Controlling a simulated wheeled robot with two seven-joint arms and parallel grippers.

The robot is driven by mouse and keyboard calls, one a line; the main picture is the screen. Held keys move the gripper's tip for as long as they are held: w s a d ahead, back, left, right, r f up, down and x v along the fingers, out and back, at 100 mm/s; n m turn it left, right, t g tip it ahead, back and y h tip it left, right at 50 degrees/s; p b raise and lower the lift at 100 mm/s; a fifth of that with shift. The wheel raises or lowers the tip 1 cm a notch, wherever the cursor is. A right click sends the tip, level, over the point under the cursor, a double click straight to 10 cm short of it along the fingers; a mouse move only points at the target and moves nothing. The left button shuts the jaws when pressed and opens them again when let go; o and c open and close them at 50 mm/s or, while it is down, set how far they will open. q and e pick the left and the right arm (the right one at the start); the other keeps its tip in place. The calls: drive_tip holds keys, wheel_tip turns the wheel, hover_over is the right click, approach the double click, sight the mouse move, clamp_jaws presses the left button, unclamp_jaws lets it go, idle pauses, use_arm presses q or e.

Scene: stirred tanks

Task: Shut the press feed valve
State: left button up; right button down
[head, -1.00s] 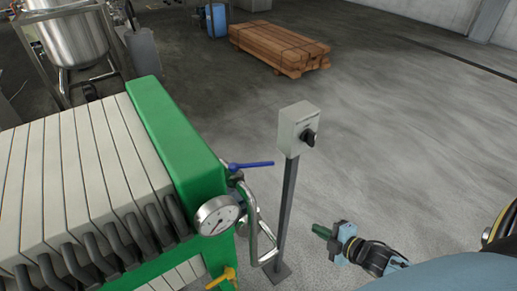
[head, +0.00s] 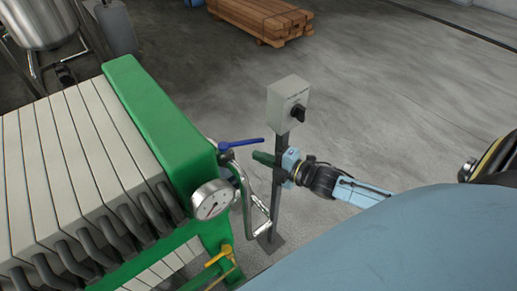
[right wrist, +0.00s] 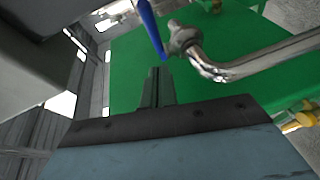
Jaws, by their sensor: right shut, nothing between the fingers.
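The press has a green end frame (head: 165,125) at the left of the head view. A valve with a blue lever (head: 240,144) sits on its right side, the lever pointing right over a bent steel pipe (head: 247,205). The blue lever also shows in the right wrist view (right wrist: 151,27), just beyond the fingertips. A yellow-handled valve (head: 218,256) is lower down. My right gripper (head: 258,157) is shut and empty, its green fingers just below the blue lever's tip in the head view. In the right wrist view the closed fingers (right wrist: 156,75) point at the green frame. My left gripper is not in view.
A round pressure gauge (head: 212,200) is beside the pipe. A grey switch box (head: 288,103) on a post (head: 279,200) stands close to my right gripper. A timber stack (head: 262,18) lies far back. The floor to the right is open.

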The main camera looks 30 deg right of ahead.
sight(252, 142)
drive_tip(key=w, duration=0.1)
drive_tip(key=w+d, duration=0.1)
drive_tip(key=w, duration=0.2)
drive_tip(key=shift+d+f+b, duration=0.25)
drive_tip(key=shift+f+b, duration=0.05)
drive_tip(key=shift+f, duration=0.1)
drive_tip(key=shift+w+d, duration=0.45)
